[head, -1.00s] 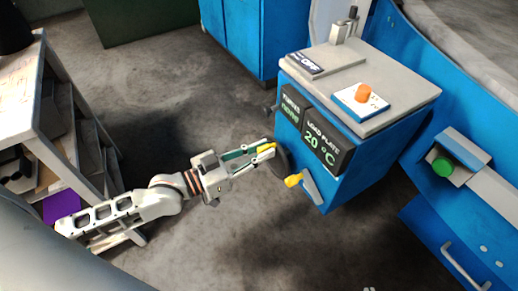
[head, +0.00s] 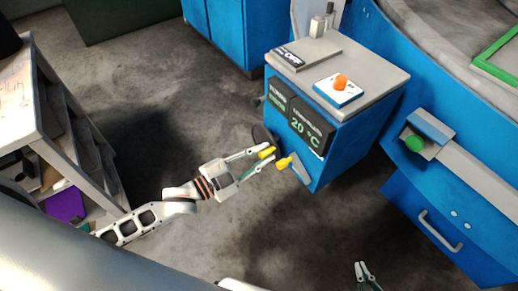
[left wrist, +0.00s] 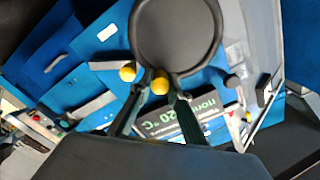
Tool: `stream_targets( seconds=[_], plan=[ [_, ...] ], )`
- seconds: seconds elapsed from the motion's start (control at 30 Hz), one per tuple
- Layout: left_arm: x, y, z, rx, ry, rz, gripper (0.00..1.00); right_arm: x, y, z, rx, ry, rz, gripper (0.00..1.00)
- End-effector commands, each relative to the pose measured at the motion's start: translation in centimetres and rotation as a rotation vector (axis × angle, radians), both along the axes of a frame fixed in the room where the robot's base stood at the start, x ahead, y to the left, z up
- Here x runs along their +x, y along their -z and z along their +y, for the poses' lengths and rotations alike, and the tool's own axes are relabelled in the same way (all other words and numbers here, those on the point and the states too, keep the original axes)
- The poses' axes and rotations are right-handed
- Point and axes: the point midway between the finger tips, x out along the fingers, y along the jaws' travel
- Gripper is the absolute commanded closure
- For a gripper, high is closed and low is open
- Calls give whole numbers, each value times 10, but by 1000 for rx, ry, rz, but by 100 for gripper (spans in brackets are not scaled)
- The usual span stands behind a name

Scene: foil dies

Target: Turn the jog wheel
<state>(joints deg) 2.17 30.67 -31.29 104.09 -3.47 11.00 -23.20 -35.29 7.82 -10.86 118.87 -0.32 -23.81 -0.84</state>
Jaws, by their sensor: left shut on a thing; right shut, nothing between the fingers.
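The jog wheel (head: 262,135) is a dark disc on the left side of the blue cabinet's front. It has a yellow crank knob (head: 266,153). My left gripper (head: 266,158) is shut on this knob, at the lower edge of the wheel. In the left wrist view the wheel (left wrist: 176,35) fills the top, and the knob (left wrist: 160,84) sits between my fingertips. My right gripper (head: 365,270) is shut and empty at the bottom edge of the head view, away from the cabinet.
A lever with a yellow end (head: 284,162) sits close right of my left gripper. The blue cabinet (head: 340,145) carries displays, one reading 20 °C (head: 306,130), and an orange knob (head: 341,82) on top. A green button (head: 413,144) is at right. A shelf (head: 40,100) stands left.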

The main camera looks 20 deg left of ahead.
Motion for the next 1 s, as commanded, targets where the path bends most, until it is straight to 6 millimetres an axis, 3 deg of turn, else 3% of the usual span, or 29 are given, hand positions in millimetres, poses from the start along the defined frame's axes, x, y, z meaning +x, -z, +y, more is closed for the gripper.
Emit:
stream_targets(
  seconds=[0.33, 0.87, 0.9, 0.93, 1.0],
  plan=[
    [-3, 7, -4, 100, 1, -79, 100, 3, -2, -2, -4, -3, -6, 100],
    [-4, 8, -5, 115, 1, -90, 100, 4, -4, -2, -5, -5, -12, 100],
    [-4, 8, -5, 115, 1, -90, 72, 5, -4, -2, -5, -5, -12, 100],
    [-4, 8, -5, 115, 1, -90, 66, 5, -4, -2, -5, -5, -12, 100],
    [-4, 8, -5, 115, 1, -90, 66, 5, -4, -2, -5, -5, -12, 100]
  ],
)
